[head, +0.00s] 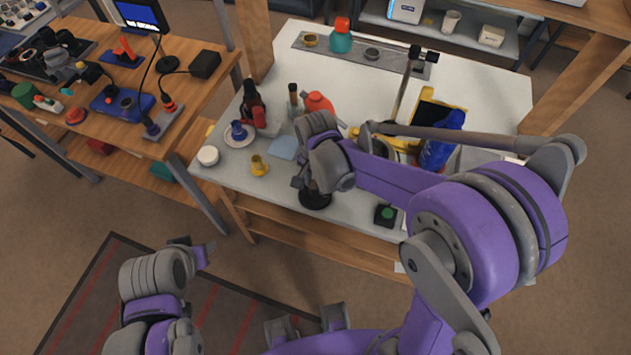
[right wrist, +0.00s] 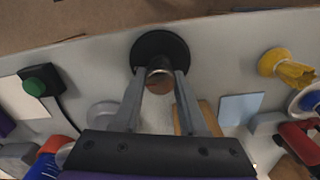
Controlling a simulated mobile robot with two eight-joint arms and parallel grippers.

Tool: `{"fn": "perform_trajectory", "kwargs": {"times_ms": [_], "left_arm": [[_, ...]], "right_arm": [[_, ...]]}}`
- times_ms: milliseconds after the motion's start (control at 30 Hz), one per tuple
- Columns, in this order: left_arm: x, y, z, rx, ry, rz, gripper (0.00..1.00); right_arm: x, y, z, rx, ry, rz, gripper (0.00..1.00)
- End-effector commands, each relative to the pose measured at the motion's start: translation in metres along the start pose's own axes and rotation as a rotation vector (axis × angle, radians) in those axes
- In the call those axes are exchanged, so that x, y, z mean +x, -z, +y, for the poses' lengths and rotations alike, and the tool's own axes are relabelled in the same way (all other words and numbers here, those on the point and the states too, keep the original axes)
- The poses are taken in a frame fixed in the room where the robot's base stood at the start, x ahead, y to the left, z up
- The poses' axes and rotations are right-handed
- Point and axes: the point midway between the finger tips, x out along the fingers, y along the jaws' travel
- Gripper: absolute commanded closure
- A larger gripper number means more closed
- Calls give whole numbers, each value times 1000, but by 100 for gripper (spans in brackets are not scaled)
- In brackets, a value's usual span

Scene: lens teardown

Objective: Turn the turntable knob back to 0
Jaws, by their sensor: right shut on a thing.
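The turntable is a round black disc (right wrist: 158,48) near the table's front edge, and part of it shows in the head view (head: 315,200). Its knob (right wrist: 159,77) is a small metallic and brown cylinder. My right gripper (right wrist: 160,83) is shut on the knob, with one finger on each side. In the head view my right gripper (head: 306,184) hangs over the disc, and my wrist hides the knob. No 0 mark is readable in either view. My left gripper (head: 196,252) is low at the left, away from the table, and its jaw gap is unclear.
A green button on a black box (head: 385,214) stands right of the turntable. A yellow piece (head: 259,166), a blue pad (head: 283,147) and a white round dish (head: 208,156) lie to its left. Bottles and a blue can (head: 440,142) stand behind. A wooden bench (head: 195,110) is at the left.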

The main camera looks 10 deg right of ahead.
Motion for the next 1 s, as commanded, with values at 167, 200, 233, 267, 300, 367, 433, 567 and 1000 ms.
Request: {"fn": "perform_trajectory", "kwargs": {"times_ms": [167, 200, 233, 267, 300, 367, 433, 567, 1000], "left_arm": [[4, -4, 0, 0, 0, -3, 50], [5, -5, 0, 0, 0, -4, 50], [6, -6, 0, 0, 0, -5, 50], [7, -6, 0, 0, 0, -5, 50], [8, -8, 0, 0, 0, -6, 50], [10, -10, 0, 0, 0, -8, 50], [12, -12, 0, 0, 0, -9, 50], [16, -15, 0, 0, 0, -12, 50], [27, -25, 0, 0, 0, -18, 50]], "right_arm": [[1, 0, 0, -75, 0, -1, 100], [1, 0, 0, -101, 0, -1, 100], [1, 0, 0, -121, 0, -1, 100], [1, 0, 0, -144, 0, -1, 100], [1, 0, 0, -176, 0, -1, 100], [1, 0, 0, -228, 0, -1, 100], [1, 0, -1, -293, 0, 0, 100], [1, 0, -1, -417, 0, 0, 100], [1, -1, -2, -835, 0, 1, 100]]}}
